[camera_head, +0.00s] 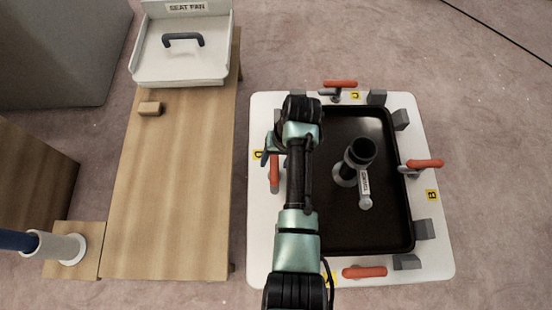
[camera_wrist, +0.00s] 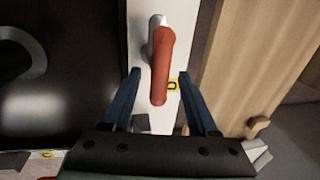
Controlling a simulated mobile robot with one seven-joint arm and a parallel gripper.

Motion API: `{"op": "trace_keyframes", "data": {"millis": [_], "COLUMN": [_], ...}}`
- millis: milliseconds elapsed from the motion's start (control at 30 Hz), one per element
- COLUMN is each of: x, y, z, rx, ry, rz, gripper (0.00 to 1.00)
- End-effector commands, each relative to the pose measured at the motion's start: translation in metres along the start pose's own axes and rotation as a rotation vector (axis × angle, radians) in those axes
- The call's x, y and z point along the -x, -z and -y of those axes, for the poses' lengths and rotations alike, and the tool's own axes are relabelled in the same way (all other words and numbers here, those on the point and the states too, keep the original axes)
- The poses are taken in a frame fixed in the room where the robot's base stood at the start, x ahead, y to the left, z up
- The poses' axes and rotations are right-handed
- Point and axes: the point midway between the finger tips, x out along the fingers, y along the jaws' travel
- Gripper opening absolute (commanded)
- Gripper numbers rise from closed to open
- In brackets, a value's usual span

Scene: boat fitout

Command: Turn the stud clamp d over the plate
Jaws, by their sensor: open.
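Clamp D has a red handle (camera_head: 274,172) and stands on the left side of the white frame, beside its yellow D label (camera_head: 258,155). In the wrist view the red handle (camera_wrist: 162,65) lies lengthwise along the white rim, beside the dark plate (camera_wrist: 60,85), with a grey metal part at its upper left. The dark plate (camera_head: 340,225) sits inside the frame. My gripper (camera_wrist: 159,73) is open, its two blue fingers on either side of the handle in the picture. I cannot tell how deep they reach. My arm hides part of the frame in the head view.
Other red-handled clamps stand at the top (camera_head: 340,83), right (camera_head: 425,163) and bottom (camera_head: 364,272) of the white frame (camera_head: 440,255). A black cylinder fitting (camera_head: 360,152) rises from the plate. A wooden bench (camera_head: 185,200) with a seat fan box (camera_head: 180,65) is left.

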Motion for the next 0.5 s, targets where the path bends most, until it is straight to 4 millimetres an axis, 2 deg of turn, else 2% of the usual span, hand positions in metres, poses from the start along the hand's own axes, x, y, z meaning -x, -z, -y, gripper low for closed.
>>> {"op": "trace_keyframes", "data": {"millis": [100, 433, 500], "x": [0.0004, 0.0006, 0.0006], "y": [0.0, 0.0002, 0.0002], "z": [0.0001, 0.0003, 0.0005], "rx": [0.0, 0.001, 0.001], "ry": [0.0, 0.001, 0.001], "rz": [0.0, 0.0, -0.001], "gripper": [0.59, 0.0, 0.0]}}
